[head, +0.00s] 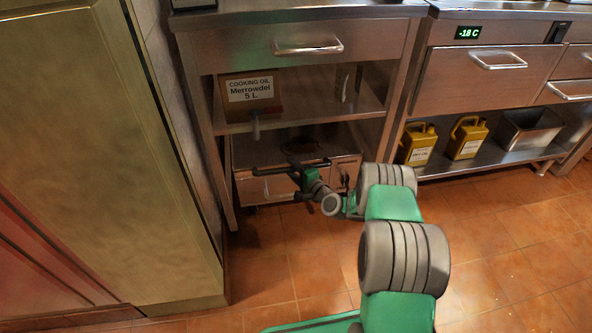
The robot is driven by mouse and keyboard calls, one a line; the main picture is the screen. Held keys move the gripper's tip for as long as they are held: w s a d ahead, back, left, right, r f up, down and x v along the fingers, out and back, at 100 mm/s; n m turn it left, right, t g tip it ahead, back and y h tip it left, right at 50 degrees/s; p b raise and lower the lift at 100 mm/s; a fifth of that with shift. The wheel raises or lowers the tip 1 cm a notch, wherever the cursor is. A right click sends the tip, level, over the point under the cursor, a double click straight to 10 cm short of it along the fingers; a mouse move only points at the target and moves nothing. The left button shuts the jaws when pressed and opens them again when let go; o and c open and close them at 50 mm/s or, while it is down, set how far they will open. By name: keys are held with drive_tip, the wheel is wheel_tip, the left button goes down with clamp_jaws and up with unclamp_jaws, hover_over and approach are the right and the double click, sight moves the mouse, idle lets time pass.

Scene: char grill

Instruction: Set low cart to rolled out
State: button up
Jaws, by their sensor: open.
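The low cart (252,152) is a boxy metal unit on the floor under the left steel counter. Its front panel has a bar handle (268,192). It sits within the counter's legs, below the shelf. My gripper (266,183) is open in front of the cart's front panel, close to the handle. My gripper and arm hide the middle and part of the right side of the cart's front. I cannot tell whether the fingers touch the handle.
A cooking oil box (250,96) with a tap stands on the shelf above the cart. A tall metal cabinet (110,150) stands close on the left. Yellow jugs (467,137) and a steel bin (528,130) sit on the right lower shelf. The tiled floor (270,270) in front is clear.

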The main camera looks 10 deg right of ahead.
drive_tip(key=shift+c, duration=0.2)
clamp_jaws()
idle(1.0)
